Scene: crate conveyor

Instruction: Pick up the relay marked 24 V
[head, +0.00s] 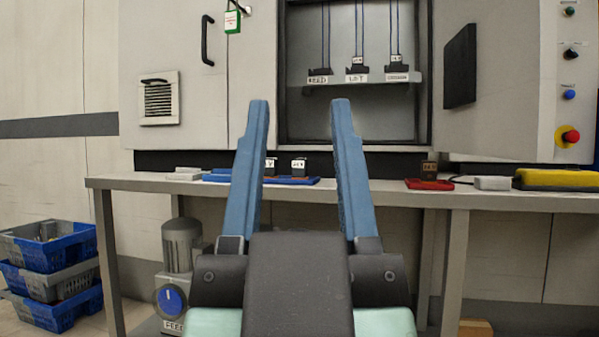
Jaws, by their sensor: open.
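My gripper (300,105) is open, with two blue fingers pointing up and apart and nothing between them. Beyond it, on the bench, a small dark relay with a white label (298,166) stands on a blue tray. Another labelled relay (270,166) stands just left of it, partly hidden by the left finger. A dark relay with a brownish label (429,170) stands at the red tray on the right. The relay markings are too small to read surely, so I cannot tell which says 24 V.
The grey bench (400,197) runs across the view below an open cabinet (360,118) with three labelled black fittings on a rail. The blue tray (215,177), red tray (415,184) and yellow case (555,180) lie on the bench. Crates (50,275) stand at left.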

